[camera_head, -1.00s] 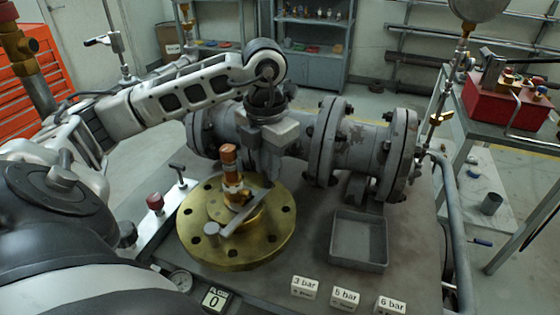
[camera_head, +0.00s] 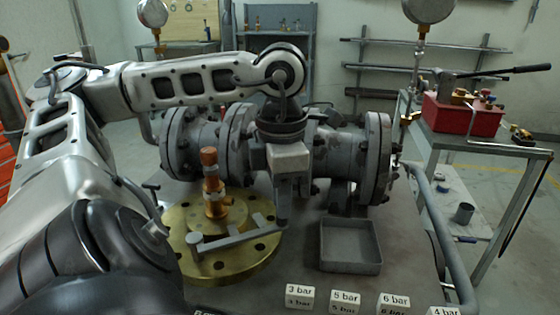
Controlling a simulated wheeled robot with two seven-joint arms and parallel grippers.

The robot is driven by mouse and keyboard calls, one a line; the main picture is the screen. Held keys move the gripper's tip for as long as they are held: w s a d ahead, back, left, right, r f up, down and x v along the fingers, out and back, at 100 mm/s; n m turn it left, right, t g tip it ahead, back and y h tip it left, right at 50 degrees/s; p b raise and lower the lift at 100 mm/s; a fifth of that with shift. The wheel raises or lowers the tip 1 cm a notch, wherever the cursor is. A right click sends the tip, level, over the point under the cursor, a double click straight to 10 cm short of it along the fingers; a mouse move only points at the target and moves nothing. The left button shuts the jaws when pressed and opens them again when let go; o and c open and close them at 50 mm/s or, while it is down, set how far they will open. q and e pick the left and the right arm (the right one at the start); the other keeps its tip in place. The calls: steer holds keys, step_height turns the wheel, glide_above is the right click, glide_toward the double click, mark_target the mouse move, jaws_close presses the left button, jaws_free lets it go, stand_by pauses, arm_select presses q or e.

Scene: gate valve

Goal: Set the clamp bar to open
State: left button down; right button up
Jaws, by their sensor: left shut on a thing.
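The clamp bar (camera_head: 235,238) is a flat grey bar lying over the brass flange (camera_head: 210,273). It runs from a round knob at its left end, in front of the copper-coloured stem (camera_head: 212,185), to the right past the flange rim. My left gripper (camera_head: 283,212) points down at the bar's right end and is shut on it; the fingers partly hide the contact. The bar's pivot is hard to make out. My right gripper is not in view.
Grey flanged pipework (camera_head: 345,155) stands close behind the left gripper. An empty grey tray (camera_head: 350,268) lies to the right. Labelled pressure blocks (camera_head: 345,297) line the front edge. A cart with a red box (camera_head: 463,115) stands at the far right.

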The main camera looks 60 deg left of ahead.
arm_select(q)
steer(key=shift+s+d, duration=0.1)
steer(key=shift+d, duration=0.1)
stand_by(0.3)
steer(key=c, duration=1.3)
jaws_free()
